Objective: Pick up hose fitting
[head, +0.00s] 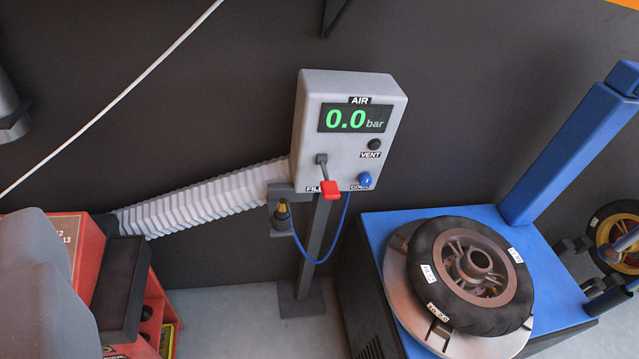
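The hose fitting (282,209) is a small brass-coloured piece with a dark lower part. It sits upright in a small grey holder (279,224) on the left of the air station's post. A thin blue hose (322,262) loops from near the fitting down past the post and up to the right part of the air station (347,130). The air station is a pale grey box reading 0.0 bar, with a red-tipped lever (331,189) and a blue knob (365,179). My gripper is not in view.
A blue tyre machine (381,222) with a wheel (470,275) on its turntable stands right of the post. A white corrugated duct (200,198) runs behind the fitting. A red cabinet (78,240) is at left. Bare floor (225,320) lies between.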

